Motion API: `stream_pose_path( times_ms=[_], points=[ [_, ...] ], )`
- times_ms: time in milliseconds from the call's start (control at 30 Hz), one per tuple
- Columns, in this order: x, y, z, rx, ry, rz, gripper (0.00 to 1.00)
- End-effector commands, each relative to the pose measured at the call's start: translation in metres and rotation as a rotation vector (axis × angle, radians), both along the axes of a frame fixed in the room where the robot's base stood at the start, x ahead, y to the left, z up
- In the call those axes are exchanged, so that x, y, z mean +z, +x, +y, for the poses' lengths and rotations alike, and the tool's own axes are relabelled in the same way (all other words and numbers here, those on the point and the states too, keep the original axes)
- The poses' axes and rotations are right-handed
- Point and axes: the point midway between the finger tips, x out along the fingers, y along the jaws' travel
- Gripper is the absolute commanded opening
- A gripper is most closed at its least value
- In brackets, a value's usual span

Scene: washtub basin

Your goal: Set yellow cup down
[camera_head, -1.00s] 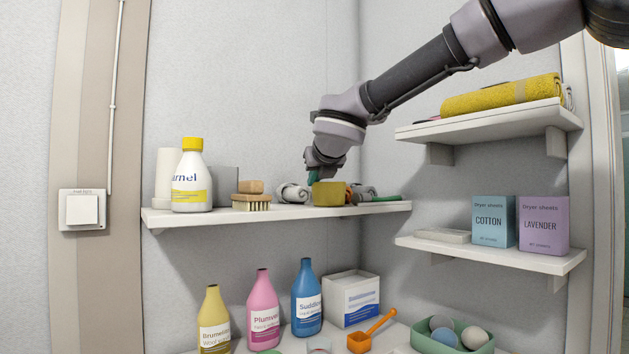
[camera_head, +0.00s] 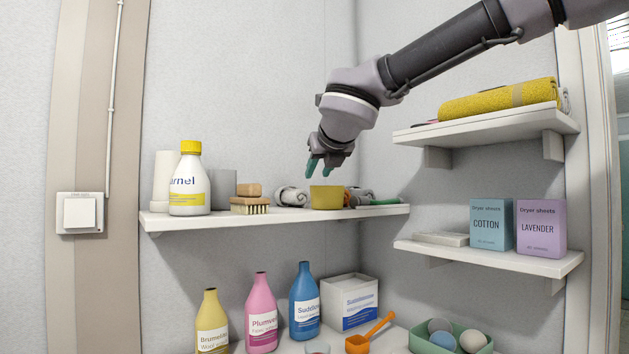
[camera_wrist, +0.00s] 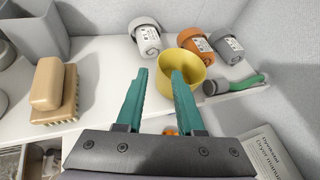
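The yellow cup (camera_head: 327,198) stands upright on the upper left shelf (camera_head: 230,219), between a rolled grey-white item and a dark grey one. In the wrist view the yellow cup (camera_wrist: 186,72) shows its open rim and empty inside.
Left along the shelf are a wooden brush (camera_head: 250,206), a grey container (camera_head: 223,188) and a yellow-capped bottle (camera_head: 190,180). Side shelves (camera_head: 490,256) stand at right.

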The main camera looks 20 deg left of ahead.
Motion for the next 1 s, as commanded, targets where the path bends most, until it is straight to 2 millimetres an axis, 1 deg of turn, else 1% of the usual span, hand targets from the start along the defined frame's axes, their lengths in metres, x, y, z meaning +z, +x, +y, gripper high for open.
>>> stream_pose_path(
  times_ms=[33, 133, 200, 333, 467, 1000],
  points=[
    [0.006, -0.009, -0.005, 0.001, 0.004, -0.001, 0.37],
    [0.013, -0.024, -0.013, 0.001, 0.002, -0.001, 0.37],
    [0.017, -0.032, -0.017, 0.0, 0.002, -0.001, 0.37],
    [0.022, -0.042, -0.023, 0.0, 0.001, 0.0, 0.37],
    [0.023, -0.045, -0.024, 0.0, -0.001, 0.0, 0.37],
    [0.023, -0.045, -0.024, 0.0, 0.0, 0.0, 0.37]
  ],
)
